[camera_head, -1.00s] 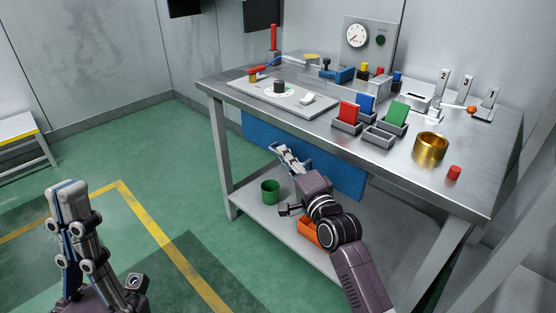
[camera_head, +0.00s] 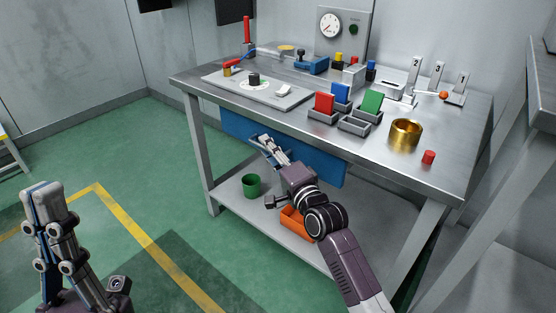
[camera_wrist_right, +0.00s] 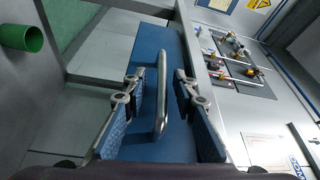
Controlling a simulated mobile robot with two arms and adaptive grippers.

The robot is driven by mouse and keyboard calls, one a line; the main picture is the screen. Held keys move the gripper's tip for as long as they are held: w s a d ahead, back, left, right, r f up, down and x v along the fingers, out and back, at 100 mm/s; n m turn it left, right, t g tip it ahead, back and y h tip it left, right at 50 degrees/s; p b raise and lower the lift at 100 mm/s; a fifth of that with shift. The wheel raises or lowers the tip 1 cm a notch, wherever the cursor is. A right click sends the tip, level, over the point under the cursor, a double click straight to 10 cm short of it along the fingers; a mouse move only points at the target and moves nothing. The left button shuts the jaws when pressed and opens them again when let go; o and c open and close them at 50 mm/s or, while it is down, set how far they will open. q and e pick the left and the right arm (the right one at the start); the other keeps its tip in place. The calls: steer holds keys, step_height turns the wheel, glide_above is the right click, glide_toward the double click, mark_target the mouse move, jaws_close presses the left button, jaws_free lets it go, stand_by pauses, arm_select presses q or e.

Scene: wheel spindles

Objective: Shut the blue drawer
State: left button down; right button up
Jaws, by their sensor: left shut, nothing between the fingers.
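The blue drawer (camera_head: 318,168) is under the front edge of the workbench top. Its blue front and upright-looking metal bar handle (camera_wrist_right: 163,90) fill the middle of the right wrist view. I cannot tell how far it stands out. My right gripper (camera_head: 264,142) is in front of the drawer. In the right wrist view its two fingers (camera_wrist_right: 161,112) are spread apart, one on each side of the handle, with gaps between. My left gripper (camera_head: 42,188) is shut and empty, upright at the far left, away from the bench.
The bench top (camera_head: 440,178) holds several parts, including a brass ring (camera_head: 405,134) and small bins. On the lower shelf are a green cup (camera_head: 251,186) and an orange bin (camera_head: 294,222) near my right arm. The green floor at left is open.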

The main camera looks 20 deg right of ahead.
steer(key=v, duration=1.1)
